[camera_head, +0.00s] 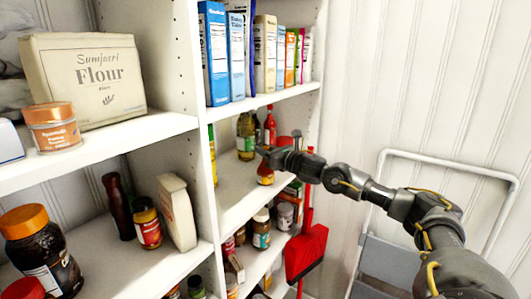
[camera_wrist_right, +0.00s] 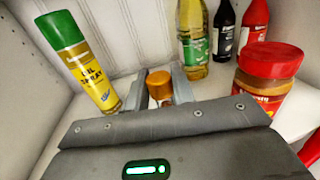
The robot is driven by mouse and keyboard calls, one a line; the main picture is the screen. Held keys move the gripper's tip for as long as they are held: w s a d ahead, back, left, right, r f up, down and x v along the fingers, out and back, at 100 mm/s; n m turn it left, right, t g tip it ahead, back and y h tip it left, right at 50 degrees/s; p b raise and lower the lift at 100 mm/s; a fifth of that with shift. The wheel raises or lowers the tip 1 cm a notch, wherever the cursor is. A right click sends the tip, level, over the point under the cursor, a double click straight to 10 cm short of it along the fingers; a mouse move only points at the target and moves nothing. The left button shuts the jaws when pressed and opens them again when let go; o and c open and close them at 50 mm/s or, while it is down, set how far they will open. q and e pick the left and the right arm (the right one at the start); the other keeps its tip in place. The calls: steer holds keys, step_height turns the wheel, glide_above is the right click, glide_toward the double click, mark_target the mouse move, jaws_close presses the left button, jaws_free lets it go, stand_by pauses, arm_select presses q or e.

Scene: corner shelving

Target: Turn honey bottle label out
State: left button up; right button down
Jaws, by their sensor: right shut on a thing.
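The honey bottle, small with an orange cap (camera_wrist_right: 159,80), stands between the two fingers of my right gripper (camera_wrist_right: 162,92) in the wrist view. The fingers are shut on it. In the head view the amber lower part of the honey bottle (camera_head: 265,173) shows just below my right gripper (camera_head: 264,153), on the middle shelf of the right-hand unit. Its cap is hidden there by the gripper. In the wrist view its body is mostly hidden, and I cannot tell which way its label faces. My left gripper is not in view.
A yellow oil spray can (camera_wrist_right: 85,62) stands left of the honey. Behind are an oil bottle (camera_wrist_right: 195,45), a dark bottle (camera_wrist_right: 223,32) and a red bottle (camera_wrist_right: 254,25). A red-lidded jar (camera_wrist_right: 262,88) stands close on the right. A red dustpan (camera_head: 305,252) hangs beside the shelving.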

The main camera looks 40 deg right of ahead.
steer(key=shift+d+n+y+b, duration=0.1)
steer(key=shift+n+y+b, duration=0.4)
steer(key=shift+y, duration=0.5)
steer(key=shift+n+y, duration=0.4)
steer(key=shift+g, duration=0.3)
steer(key=shift+n+g+y, duration=0.4)
steer(key=shift+n+y, duration=0.5)
steer(key=shift+y, duration=0.5)
steer(key=c, duration=1.1)
jaws_free()
